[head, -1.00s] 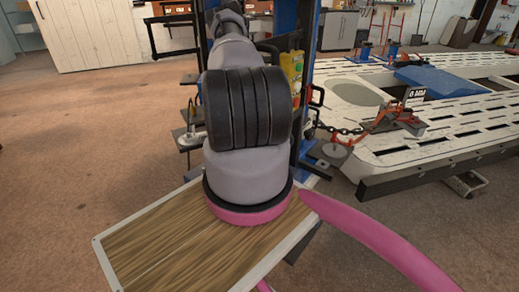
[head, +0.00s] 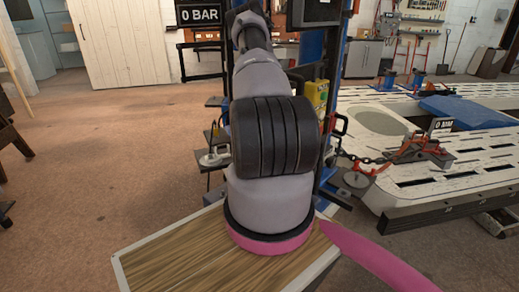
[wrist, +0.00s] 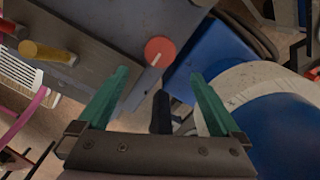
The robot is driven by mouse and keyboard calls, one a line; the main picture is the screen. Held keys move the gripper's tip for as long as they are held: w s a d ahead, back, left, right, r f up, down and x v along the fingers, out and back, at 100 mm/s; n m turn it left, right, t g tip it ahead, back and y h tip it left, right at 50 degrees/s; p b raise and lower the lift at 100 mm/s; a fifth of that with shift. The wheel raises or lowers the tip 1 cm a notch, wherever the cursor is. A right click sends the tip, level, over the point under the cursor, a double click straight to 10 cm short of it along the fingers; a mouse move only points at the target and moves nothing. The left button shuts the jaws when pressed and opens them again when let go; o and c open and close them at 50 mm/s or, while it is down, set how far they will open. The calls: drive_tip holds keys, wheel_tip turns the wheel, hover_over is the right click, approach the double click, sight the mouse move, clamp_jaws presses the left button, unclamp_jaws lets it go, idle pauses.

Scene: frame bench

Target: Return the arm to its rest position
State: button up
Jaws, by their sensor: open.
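My arm rises in the middle of the head view and reaches away toward the blue frame. Its far end, with the gripper, is hidden there. In the wrist view my gripper (wrist: 160,75) has two green fingers set wide apart, with nothing between them. Beyond and below the fingertips are a round red knob (wrist: 159,51) on a grey panel and a dark handle-like part (wrist: 161,113). I cannot tell how far the fingers are from these.
A blue rounded body with a pale band (wrist: 262,88) lies close at the right of the wrist view. A yellow knob (wrist: 45,53) is at upper left. In the head view a slotted white bench (head: 420,185) stands right, with a chain and red clamp (head: 412,150). Floor (head: 100,160) is open at left.

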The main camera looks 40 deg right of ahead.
drive_tip(key=w+a+r+n+t, duration=0.1)
drive_tip(key=w+a+r+n, duration=0.2)
drive_tip(key=a+r, duration=0.65)
drive_tip(key=w+a+r+n+t+y, duration=0.15)
drive_tip(key=w+a+r+n, duration=0.3)
drive_tip(key=r, duration=0.95)
drive_tip(key=w+a+r+n+t, duration=0.1)
drive_tip(key=w+a+r+n, duration=0.1)
drive_tip(key=a+r, duration=0.8)
drive_tip(key=s+a+r+n+t, duration=0.1)
drive_tip(key=s+a+r+n, duration=0.3)
drive_tip(key=a+r, duration=0.3)
drive_tip(key=s+a+r+n+t, duration=0.1)
drive_tip(key=s+a+r+n, duration=0.4)
drive_tip(key=r, duration=0.4)
drive_tip(key=s+a+r+n+t, duration=0.1)
drive_tip(key=s+a+r+n, duration=0.1)
drive_tip(key=s+a, duration=0.3)
drive_tip(key=s+a+r+n, duration=0.3)
drive_tip(key=s+a+n, duration=0.1)
drive_tip(key=s, duration=0.6)
drive_tip(key=shift+a+t, duration=0.35)
drive_tip(key=shift+a, duration=0.25)
drive_tip(key=shift+s+y, duration=0.1)
drive_tip(key=shift+y, duration=0.15)
